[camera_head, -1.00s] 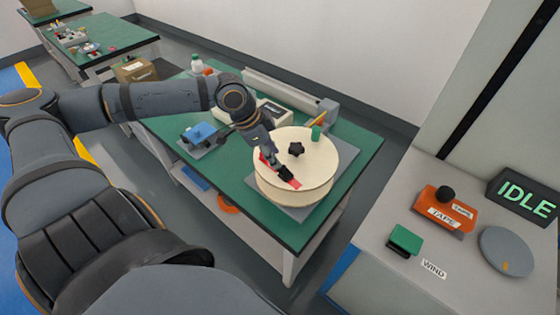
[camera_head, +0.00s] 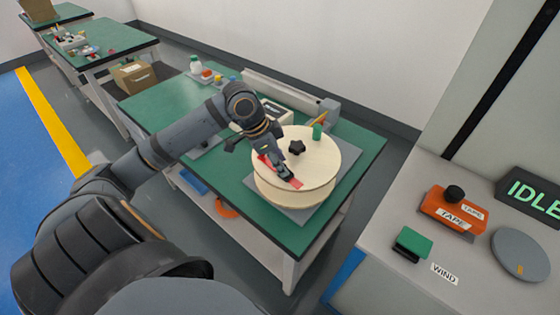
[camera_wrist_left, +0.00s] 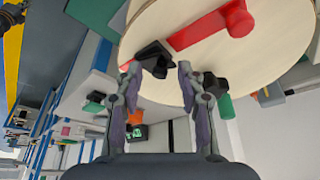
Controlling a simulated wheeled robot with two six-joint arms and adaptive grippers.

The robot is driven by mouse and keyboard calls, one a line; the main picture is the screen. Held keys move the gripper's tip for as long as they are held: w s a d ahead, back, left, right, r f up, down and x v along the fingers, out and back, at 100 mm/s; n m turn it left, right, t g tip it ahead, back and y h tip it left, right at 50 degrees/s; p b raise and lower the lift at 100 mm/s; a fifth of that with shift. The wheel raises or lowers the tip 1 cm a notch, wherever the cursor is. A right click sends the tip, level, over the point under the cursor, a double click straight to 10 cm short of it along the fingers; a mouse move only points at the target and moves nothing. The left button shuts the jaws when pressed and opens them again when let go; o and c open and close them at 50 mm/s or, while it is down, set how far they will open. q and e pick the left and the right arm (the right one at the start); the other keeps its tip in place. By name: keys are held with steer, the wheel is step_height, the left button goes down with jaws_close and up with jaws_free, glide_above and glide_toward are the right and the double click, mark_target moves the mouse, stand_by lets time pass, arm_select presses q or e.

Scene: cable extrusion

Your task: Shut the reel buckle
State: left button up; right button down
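The reel (camera_head: 320,165) is a pair of cream discs on a grey plate on the green table. A red bar (camera_head: 295,183), apparently the buckle, lies across its top. In the left wrist view the red bar (camera_wrist_left: 200,30) has a round red end, and a black piece (camera_wrist_left: 153,57) is at its other end. My left gripper (camera_head: 285,173) is over the disc at the red bar, hiding its middle. In the left wrist view its fingers (camera_wrist_left: 158,75) are apart, with the black piece between or just beyond the tips; contact is unclear. My right gripper is out of view.
A black star knob (camera_head: 297,148) and a green peg (camera_head: 317,131) stand on the reel near my gripper. A long grey unit (camera_head: 290,97) is behind. A console with a green WIND button (camera_head: 412,240) and an orange TAPE block (camera_head: 455,207) is at right.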

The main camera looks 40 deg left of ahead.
arm_select(q)
jaws_close()
steer(key=shift+r+p, duration=0.1)
steer(key=shift+p, duration=0.25)
steer(key=h+p, duration=0.1)
steer(key=p, duration=0.1)
steer(key=a+h+p, duration=0.1)
steer(key=p, duration=0.2)
steer(key=shift+w+f+n+h, duration=0.1)
steer(key=shift+f+n+h, duration=0.1)
steer(key=shift+n+h, duration=0.1)
steer(key=shift+f+h+p, duration=0.3)
steer(key=shift+p, duration=0.1)
steer(key=shift+f, duration=0.1)
steer(key=shift+c, duration=0.9)
jaws_free()
steer(key=shift+o, duration=1)
steer(key=shift+f, duration=0.1)
